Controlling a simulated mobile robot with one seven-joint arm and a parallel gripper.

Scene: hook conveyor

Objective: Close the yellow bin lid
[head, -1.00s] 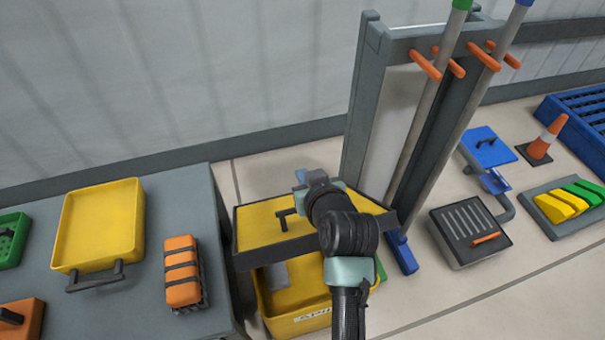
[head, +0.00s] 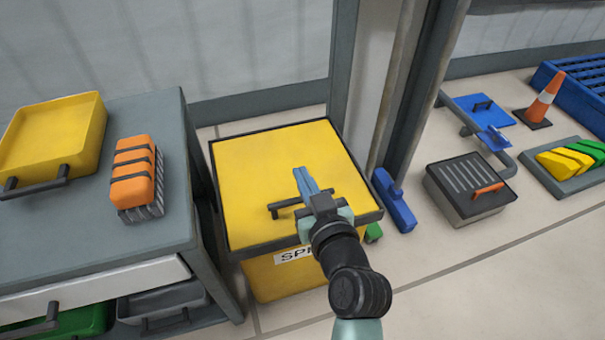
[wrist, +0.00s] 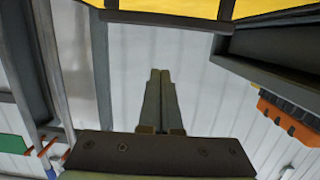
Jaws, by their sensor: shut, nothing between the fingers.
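The yellow bin (head: 275,275) stands on the floor just right of the grey workbench. Its yellow lid (head: 250,170), with a dark rim and a black handle, lies level over the bin's top, and the inside is hidden. I see no clear gap along the front edge. My gripper (head: 300,172) shows over the lid, beside the right end of the handle, with its fingers together and empty. In the wrist view the fingers (wrist: 160,75) are pressed together, and the yellow lid (wrist: 170,8) shows at the top edge. I cannot tell whether the fingertips touch the lid.
The grey workbench (head: 90,240) at left holds a yellow tray (head: 55,135) and an orange-topped brush (head: 135,170). A grey rack post (head: 345,70) and a blue broom head (head: 393,200) stand close to the bin's right. Floor in front at right is clear.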

